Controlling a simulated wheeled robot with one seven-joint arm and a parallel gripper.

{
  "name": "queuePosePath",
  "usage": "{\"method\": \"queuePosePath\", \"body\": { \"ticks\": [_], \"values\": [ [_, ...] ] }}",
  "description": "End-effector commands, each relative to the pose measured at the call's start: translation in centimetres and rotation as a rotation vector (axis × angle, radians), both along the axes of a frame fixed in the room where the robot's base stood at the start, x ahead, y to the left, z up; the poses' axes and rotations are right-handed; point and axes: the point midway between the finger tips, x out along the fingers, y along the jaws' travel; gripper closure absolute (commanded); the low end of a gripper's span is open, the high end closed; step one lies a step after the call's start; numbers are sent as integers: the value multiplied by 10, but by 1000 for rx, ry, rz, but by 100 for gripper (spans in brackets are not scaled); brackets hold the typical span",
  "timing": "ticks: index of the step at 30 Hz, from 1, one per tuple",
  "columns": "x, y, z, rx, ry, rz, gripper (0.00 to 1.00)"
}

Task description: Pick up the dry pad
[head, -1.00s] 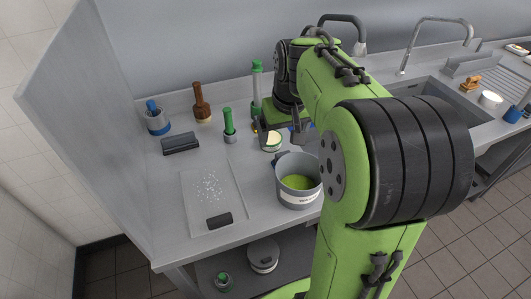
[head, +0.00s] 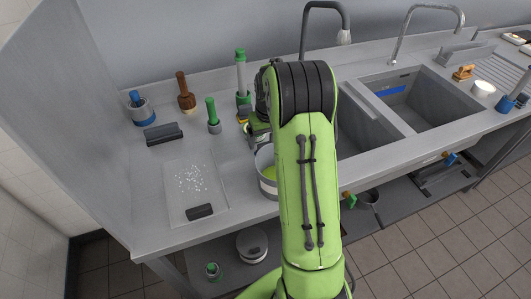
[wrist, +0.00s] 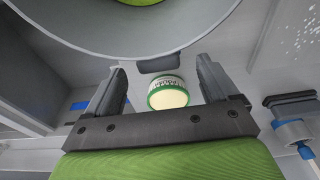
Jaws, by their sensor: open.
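My gripper (wrist: 162,68) is open, its two fingers spread in the wrist view. A round tin with a cream top and green rim (wrist: 168,94) shows between them; I cannot tell its depth. No label reads as the dry pad. Two dark block-shaped pads are in the head view: one (head: 163,133) on the counter at left, one (head: 199,212) on the front of a board. The counter one also shows at the right of the wrist view (wrist: 290,99). Both are apart from my gripper. In the head view my arm hides most of my gripper and the tin.
A grey pot (head: 267,185) with green contents stands beside my arm, partly hidden. The board (head: 222,185) has white grains on it. A blue-handled brush in a cup (head: 139,108), a brown-handled tool (head: 185,92) and green-handled tools (head: 212,115) stand behind. Sinks (head: 432,100) are at right.

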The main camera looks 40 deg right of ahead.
Motion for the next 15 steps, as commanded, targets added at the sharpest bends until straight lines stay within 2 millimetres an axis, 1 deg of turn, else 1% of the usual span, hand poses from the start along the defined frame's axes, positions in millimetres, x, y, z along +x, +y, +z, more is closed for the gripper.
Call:
{"method": "queuePosePath", "body": {
  "ticks": [1, 3, 6, 12, 13, 15],
  "values": [
    [1, -2, -13, 2, 4, -1, 13],
    [2, -3, -25, 2, 3, -1, 13],
    [4, -3, -36, 0, 1, -1, 13],
    [5, -3, -36, 0, -1, -1, 13],
    [5, -3, -36, 0, 0, -1, 14],
    [5, -3, -36, 0, 0, -1, 25]
  ]
}}
